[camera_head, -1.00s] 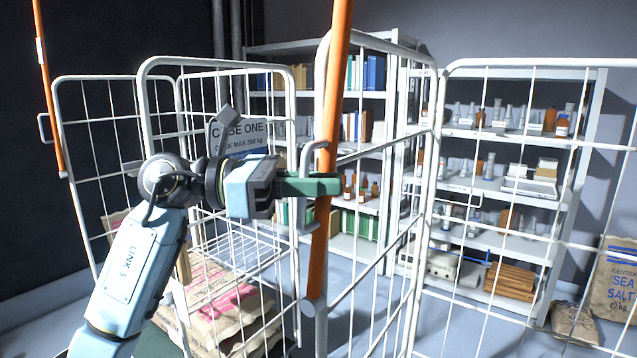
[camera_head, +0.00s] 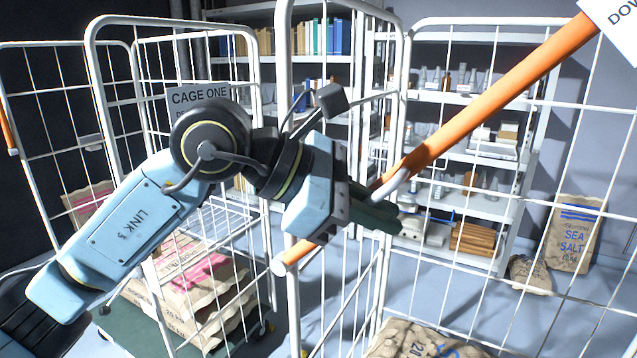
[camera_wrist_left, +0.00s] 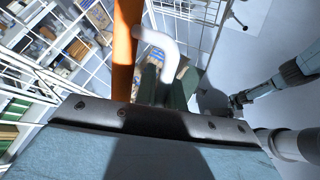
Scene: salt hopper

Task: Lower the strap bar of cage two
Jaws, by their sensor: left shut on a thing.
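The orange strap bar (camera_head: 487,104) of the nearer cage slants from its low end at centre left up to the top right, where a white tag (camera_head: 617,25) reading "DOW…" shows. A bent pale handle (camera_head: 400,186) stands out from the bar. My left gripper (camera_head: 375,212) is shut at this handle, its green fingers beside the bar. In the left wrist view the orange bar (camera_wrist_left: 125,45) and the bent handle (camera_wrist_left: 160,45) show, with the handle running down between the green fingers (camera_wrist_left: 165,85). The fingers partly hide the handle. My right gripper cannot be made out.
White mesh panels of the nearer cage (camera_head: 404,75) stand around the bar. Cage one (camera_head: 90,60), with its sign (camera_head: 200,95) and sacks, stands at left. Behind are shelves (camera_head: 470,200) of bottles and books. A salt sack (camera_head: 574,232) stands at right.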

